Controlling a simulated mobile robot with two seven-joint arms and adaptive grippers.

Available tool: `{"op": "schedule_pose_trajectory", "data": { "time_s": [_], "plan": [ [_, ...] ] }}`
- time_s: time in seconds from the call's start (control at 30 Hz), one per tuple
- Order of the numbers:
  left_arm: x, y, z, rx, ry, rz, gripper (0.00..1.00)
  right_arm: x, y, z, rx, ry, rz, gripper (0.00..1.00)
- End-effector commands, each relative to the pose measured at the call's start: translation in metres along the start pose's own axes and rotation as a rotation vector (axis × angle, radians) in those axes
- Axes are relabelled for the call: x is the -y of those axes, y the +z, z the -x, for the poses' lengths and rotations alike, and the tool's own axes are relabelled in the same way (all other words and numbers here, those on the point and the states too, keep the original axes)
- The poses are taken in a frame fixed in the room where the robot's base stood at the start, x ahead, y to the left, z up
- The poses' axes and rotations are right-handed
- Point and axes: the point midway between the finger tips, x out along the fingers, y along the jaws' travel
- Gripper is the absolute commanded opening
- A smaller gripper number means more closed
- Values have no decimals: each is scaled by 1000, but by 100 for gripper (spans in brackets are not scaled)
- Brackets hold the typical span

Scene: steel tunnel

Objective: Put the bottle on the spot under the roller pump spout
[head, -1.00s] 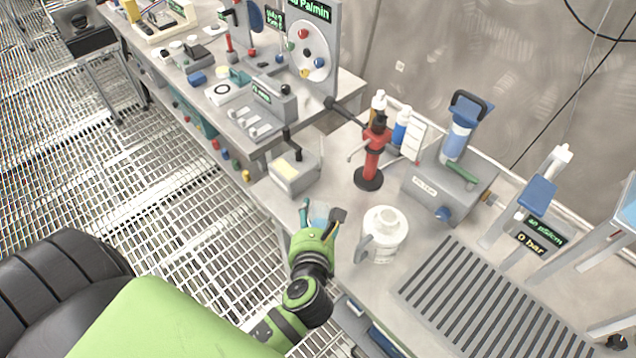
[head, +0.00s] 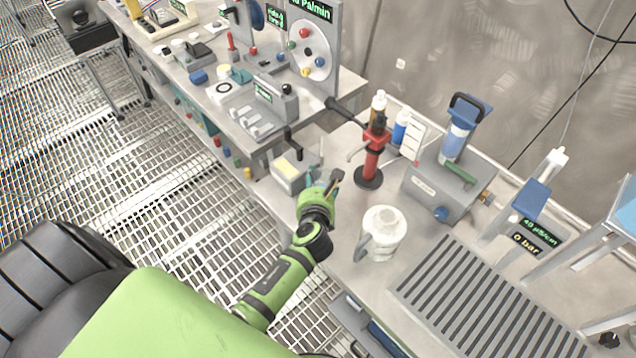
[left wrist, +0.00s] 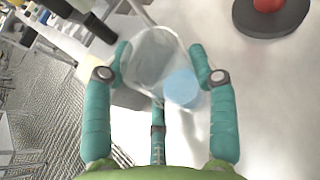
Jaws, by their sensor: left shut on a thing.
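My left gripper (head: 324,180) is shut on a clear bottle (left wrist: 154,58), seen between its teal fingers in the left wrist view. A light blue round part (left wrist: 181,88) shows at the bottle's near end. The gripper holds it over the steel bench, left of a red stand (head: 371,160) with a side arm and round dark base. In the head view the bottle is mostly hidden by the gripper. A panel with a white disc and coloured rollers (head: 313,54), which looks like the roller pump, stands on the farther bench. I cannot make out its spout or the spot clearly. My right gripper is not in view.
A white jug (head: 383,232) stands right of my left arm. A small grey box (head: 291,174) sits just left of the gripper. A grey pump box (head: 449,190) and slotted drain plate (head: 480,312) lie to the right. Several small items crowd the farther bench.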

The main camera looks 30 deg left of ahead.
Motion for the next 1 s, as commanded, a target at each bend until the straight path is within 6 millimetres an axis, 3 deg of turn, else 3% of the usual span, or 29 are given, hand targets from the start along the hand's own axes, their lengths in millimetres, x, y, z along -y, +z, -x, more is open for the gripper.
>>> {"op": "schedule_pose_trajectory", "data": {
  "time_s": [0.27,0.3,0.33,0.37,0.77,1.0],
  "plan": [
    [0,-2,-1,1,-1,0,24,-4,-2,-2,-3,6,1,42],
    [0,-2,-1,1,-1,1,66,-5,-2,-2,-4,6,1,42],
    [0,-2,-1,1,-1,1,78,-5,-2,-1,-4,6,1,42],
    [0,-2,-1,1,-1,1,82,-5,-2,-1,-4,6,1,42],
    [0,2,1,1,-1,1,82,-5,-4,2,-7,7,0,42],
    [0,-1,40,-1,-3,1,82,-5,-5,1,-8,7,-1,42]
  ]
}}
